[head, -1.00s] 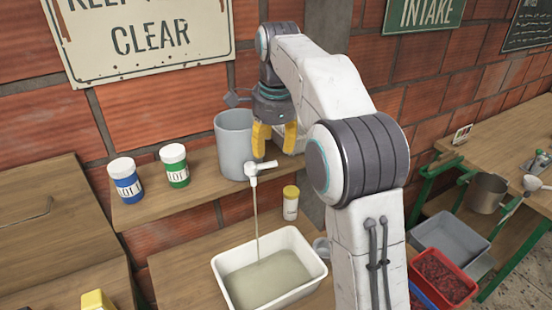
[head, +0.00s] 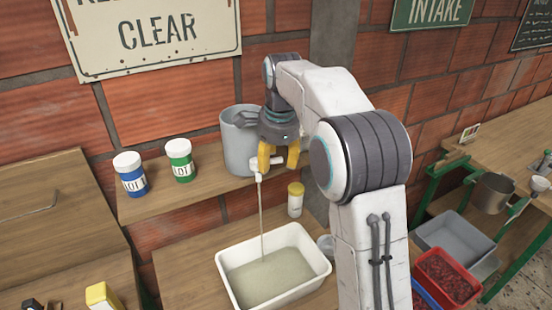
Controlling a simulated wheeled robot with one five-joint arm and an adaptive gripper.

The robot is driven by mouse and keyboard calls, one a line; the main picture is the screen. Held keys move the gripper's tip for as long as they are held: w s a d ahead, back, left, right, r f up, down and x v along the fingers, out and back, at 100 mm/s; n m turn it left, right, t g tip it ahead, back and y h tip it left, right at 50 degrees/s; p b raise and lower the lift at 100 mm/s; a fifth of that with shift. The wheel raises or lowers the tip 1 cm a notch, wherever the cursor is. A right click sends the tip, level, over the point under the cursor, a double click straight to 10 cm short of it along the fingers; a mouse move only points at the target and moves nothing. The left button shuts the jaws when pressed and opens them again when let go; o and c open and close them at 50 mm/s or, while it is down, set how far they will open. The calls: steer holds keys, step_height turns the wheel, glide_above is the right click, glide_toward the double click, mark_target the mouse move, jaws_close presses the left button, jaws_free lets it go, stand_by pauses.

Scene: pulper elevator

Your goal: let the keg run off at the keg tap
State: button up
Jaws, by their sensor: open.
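The grey keg (head: 238,148) stands on the wooden shelf against the brick wall. Its white keg tap (head: 258,168) sticks out at the front, and a thin stream runs from it. The stream falls into a white tub (head: 318,268) on the lower table, which holds a pale, cloudy liquid. My gripper (head: 278,165), with yellow fingers, is open and points down right at the tap. One finger overlaps the tap in the picture; I cannot tell whether it touches. My gripper hides part of the keg's right side.
A blue jar (head: 131,175) and a green jar (head: 180,161) stand on the shelf, left of the keg. A yellow-capped bottle (head: 295,200) stands behind the tub. At the right are a metal pot (head: 492,192), a grey bin (head: 454,240) and a red crate (head: 447,280).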

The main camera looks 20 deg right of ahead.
jaws_close()
stand_by(0.3)
steer(key=shift+s, duration=0.1)
